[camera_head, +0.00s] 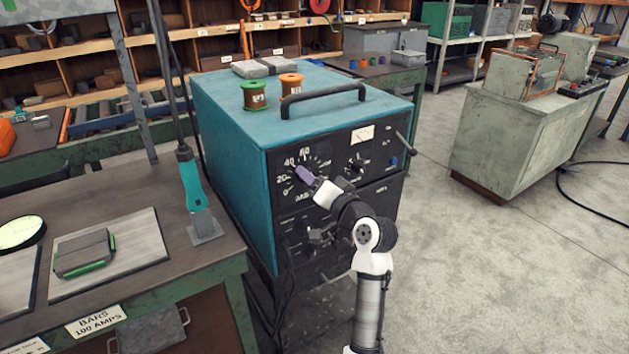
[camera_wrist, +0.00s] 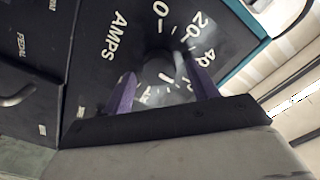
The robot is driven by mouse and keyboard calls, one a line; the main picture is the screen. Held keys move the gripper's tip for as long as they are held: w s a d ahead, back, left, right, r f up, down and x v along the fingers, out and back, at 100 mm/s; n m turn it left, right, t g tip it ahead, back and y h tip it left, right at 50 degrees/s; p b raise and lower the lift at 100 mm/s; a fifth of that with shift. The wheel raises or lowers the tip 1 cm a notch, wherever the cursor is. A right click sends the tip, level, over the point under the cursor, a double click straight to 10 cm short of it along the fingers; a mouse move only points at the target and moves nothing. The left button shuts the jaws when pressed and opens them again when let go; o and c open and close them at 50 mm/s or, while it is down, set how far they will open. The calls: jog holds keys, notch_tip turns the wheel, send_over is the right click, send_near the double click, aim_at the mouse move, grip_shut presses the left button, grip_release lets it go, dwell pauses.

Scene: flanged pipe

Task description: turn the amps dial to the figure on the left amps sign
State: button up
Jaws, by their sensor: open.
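The amps dial sits on the upper left of the black front panel (camera_head: 330,210) of a teal welding machine. White figures 0, 20, 40 and 60 show around it. In the wrist view the dial knob (camera_wrist: 158,68) lies between the two purple fingers of my open gripper (camera_wrist: 162,90); I cannot tell whether they touch it. In the head view my gripper (camera_head: 306,175) covers much of the dial. The knob's pointer setting is unclear. Another sign (camera_head: 22,345) at the far left is cut off and illegible.
A smaller knob (camera_head: 355,166) and a meter (camera_head: 362,135) are right of the dial. A handle (camera_head: 322,90) and two spools (camera_head: 256,94) are on the machine's top. A workbench (camera_head: 160,265) stands close at the left; open floor (camera_head: 480,270) lies to the right.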

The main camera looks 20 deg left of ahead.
jog(key=b+v, duration=0.3)
jog(key=v, duration=1)
jog(key=shift+s+d+b, duration=0.2)
jog(key=shift+d+b, duration=0.05)
jog(key=shift+b, duration=0.1)
